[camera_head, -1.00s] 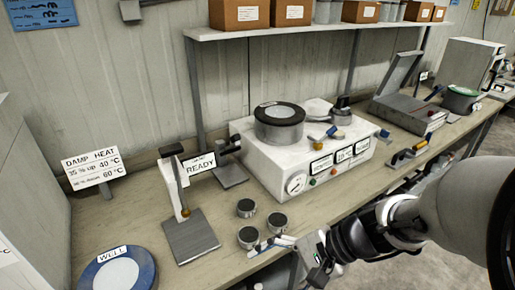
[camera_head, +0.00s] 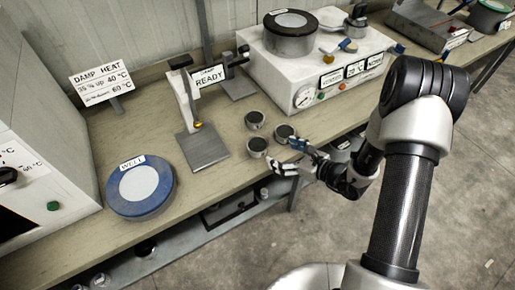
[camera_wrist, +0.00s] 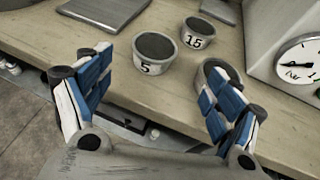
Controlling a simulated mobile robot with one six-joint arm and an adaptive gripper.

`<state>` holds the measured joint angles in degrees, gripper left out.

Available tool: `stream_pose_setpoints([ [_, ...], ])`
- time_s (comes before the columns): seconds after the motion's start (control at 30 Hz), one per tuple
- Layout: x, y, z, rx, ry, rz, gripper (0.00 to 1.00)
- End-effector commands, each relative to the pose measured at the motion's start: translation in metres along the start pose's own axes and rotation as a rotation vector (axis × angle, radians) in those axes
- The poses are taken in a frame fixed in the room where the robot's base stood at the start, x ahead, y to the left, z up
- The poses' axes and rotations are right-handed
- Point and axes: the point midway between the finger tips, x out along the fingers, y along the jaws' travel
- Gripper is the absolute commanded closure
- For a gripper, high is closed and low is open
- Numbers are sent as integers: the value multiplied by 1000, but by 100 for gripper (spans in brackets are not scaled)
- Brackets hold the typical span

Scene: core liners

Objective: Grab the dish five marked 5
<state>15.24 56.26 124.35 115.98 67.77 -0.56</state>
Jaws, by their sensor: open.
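Dish five is a small grey cup with a dark top and a white label marked 5 (camera_wrist: 155,52). In the head view it appears to be the front-left cup (camera_head: 257,147) of three near the bench's front edge. My gripper (camera_wrist: 160,82) is open and empty. Its blue-and-white fingers are spread wide, with dish five ahead of the gap between them; no contact shows. The gripper also shows in the head view (camera_head: 285,156), at the bench edge just in front of the cups.
A cup marked 15 (camera_wrist: 197,33) stands behind dish five. A third cup (camera_head: 284,133) stands to the right, partly hidden by my right finger in the wrist view. A metal stand (camera_head: 202,150) is left; a white gauge box (camera_head: 305,75) is right. A blue-rimmed disc (camera_head: 165,190) lies further left.

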Motion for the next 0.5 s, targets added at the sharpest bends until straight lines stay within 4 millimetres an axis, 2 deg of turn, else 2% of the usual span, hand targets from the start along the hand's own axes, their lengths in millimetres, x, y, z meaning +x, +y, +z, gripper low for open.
stream_pose_setpoints([
  [0.03,13,1,-2,-3,-1,5,16],
  [0.2,48,2,-2,-3,0,4,16],
  [0.3,62,1,-1,-3,0,2,16],
  [0.5,74,1,-1,-1,-1,1,16],
])
